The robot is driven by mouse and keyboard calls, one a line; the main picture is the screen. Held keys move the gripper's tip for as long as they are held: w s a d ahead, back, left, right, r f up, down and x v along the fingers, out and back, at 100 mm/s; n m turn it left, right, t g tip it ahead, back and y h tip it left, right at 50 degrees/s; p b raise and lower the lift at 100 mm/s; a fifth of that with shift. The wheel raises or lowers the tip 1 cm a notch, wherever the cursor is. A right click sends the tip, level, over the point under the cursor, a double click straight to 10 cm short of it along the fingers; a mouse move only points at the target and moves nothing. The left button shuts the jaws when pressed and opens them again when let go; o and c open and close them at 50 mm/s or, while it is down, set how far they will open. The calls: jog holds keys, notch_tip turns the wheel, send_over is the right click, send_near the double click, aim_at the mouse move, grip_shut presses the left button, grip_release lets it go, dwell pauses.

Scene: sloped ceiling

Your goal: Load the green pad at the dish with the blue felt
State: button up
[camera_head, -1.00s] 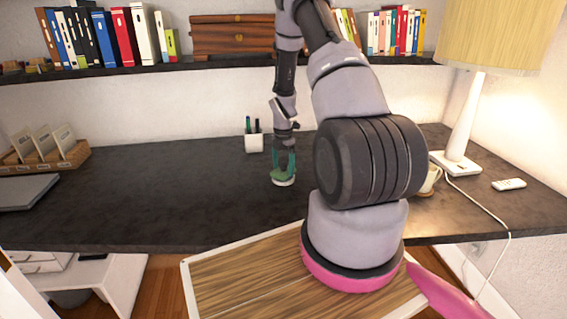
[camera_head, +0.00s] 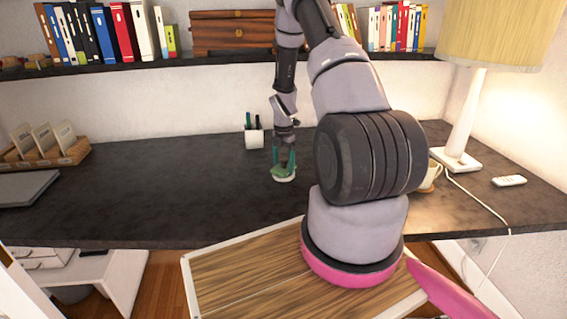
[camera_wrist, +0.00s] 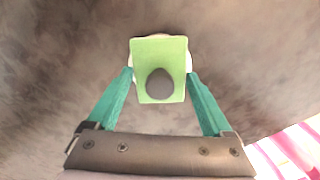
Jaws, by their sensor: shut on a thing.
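The green pad (camera_wrist: 160,52) is a light green square in the wrist view. The white dish (camera_wrist: 189,62) lies under it, with only slivers of its rim showing at the sides. A dark grey round thing (camera_wrist: 160,84) sits over the near part of the pad. My gripper (camera_wrist: 160,76) has its teal fingertips at the pad's left and right edges and is shut on the pad. In the head view my gripper (camera_head: 284,163) points down at the pad (camera_head: 284,170) and the dish (camera_head: 284,179) on the dark desk. I see no blue felt.
A white pen cup (camera_head: 254,139) stands behind my gripper. A cup (camera_head: 431,176), a lamp (camera_head: 463,120) and a remote (camera_head: 509,180) are to the right. A card holder (camera_head: 45,155) and a grey laptop (camera_head: 25,188) are at left. The desk (camera_head: 170,190) between is clear.

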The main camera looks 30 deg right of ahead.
aim_at(282, 160)
jog(key=shift+f, duration=0.4)
dwell(1.1)
jog(key=shift+r, duration=0.1)
jog(key=shift+r, duration=3.45)
jog(key=shift+a+r+m, duration=0.15)
jog(key=shift+a+m, duration=0.2)
jog(key=shift+m, duration=0.25)
jog(key=s+a+r+m, duration=0.1)
jog(key=a+m, duration=0.2)
jog(key=m, duration=0.4)
jog(key=s+a+r+m, duration=0.1)
jog(key=a+m, duration=0.3)
jog(key=m, duration=0.3)
jog(key=s+a+r+m, duration=0.1)
jog(key=a+r+m, duration=0.1)
jog(key=a+m, duration=0.2)
jog(key=shift+s+r+m, duration=0.1)
jog(key=shift+m, duration=1.5)
